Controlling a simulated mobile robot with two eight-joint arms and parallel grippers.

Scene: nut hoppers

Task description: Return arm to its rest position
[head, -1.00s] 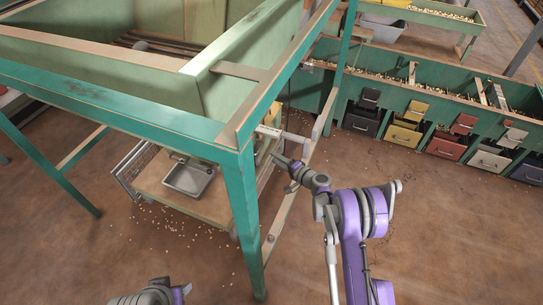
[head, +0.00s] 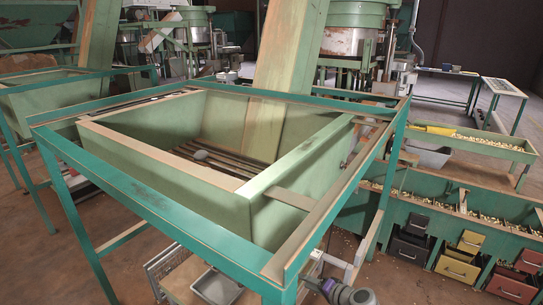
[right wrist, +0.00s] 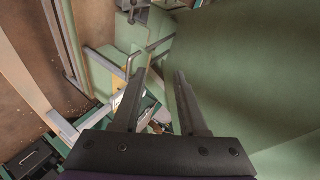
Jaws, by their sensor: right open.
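My right arm (head: 350,295) shows only as a small purple and grey part at the bottom edge of the head view. My right gripper (head: 314,283) is there beside the hopper frame's front corner, close to a pale bar (head: 335,262); its fingers are hard to make out at this size. In the right wrist view the two dark fingers of my right gripper (right wrist: 158,78) stand apart with nothing between them. My left gripper is out of view.
A large green hopper (head: 165,160) stands in a teal frame (head: 150,215). A metal tray (head: 215,287) sits on a shelf below. Coloured drawers, including a yellow one (head: 457,268), line a green trough at right. In the right wrist view a green panel (right wrist: 245,70) is close by.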

